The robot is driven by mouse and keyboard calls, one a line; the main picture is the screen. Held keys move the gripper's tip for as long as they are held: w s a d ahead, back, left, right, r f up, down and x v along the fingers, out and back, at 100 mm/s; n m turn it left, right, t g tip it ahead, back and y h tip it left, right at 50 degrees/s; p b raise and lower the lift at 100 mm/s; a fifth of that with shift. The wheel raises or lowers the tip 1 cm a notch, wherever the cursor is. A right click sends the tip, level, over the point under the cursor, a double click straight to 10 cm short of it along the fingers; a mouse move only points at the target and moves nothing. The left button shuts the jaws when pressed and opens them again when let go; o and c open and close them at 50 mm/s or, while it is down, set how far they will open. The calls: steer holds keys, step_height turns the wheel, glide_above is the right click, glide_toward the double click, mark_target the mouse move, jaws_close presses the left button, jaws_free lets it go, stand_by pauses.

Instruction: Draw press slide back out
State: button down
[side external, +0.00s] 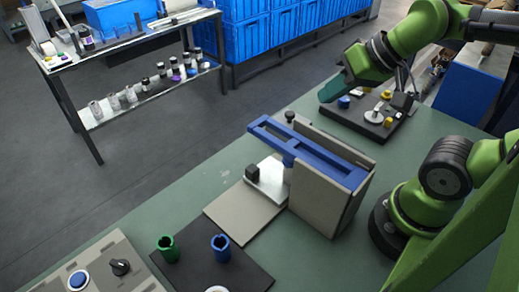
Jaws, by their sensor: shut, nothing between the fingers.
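The press (328,190) stands on the green table as a grey, upright-walled housing. A long blue slotted slide (268,133) lies across its top and sticks out past the housing to the left. A small black knob (290,117) shows behind the slide. A bright metal plate with a black block (252,173) sits low at the housing's left side.
A black board with knobs and discs (365,118) lies behind the press, below my gripper. In front are a grey base plate (243,210), a dark mat with a green cup (168,248) and a blue cup (221,246), and a button panel (100,265).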

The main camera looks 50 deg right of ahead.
steer(key=c, duration=1.7)
jaws_free()
steer(key=shift+o, duration=1)
steer(key=shift+a+f, duration=0.2)
steer(key=shift+a, duration=0.1)
steer(key=o, duration=0.7)
steer(key=w+a+n+g, duration=0.1)
steer(key=w+a+f+n+g, duration=0.1)
steer(key=a, duration=0.1)
steer(key=w+a+f+n+g, duration=0.1)
steer(key=shift+a, duration=0.3)
steer(key=shift+c, duration=0.2)
steer(key=n+g+h, duration=0.4)
steer(key=n+h, duration=0.1)
steer(key=n, duration=1)
glide_above(251, 169)
steer(key=s+a, duration=0.1)
steer(key=a, duration=0.6)
step_height(251, 169, down, 5)
steer(key=w+r+n+h, duration=0.1)
steer(key=r+n+h, duration=0.1)
steer(key=n, duration=0.2)
steer(key=shift+y, duration=0.3)
steer(key=x, duration=1.6)
steer(key=shift+s+d+f, duration=0.15)
steer(key=shift+d+f, duration=0.1)
steer(key=shift+f, duration=0.05)
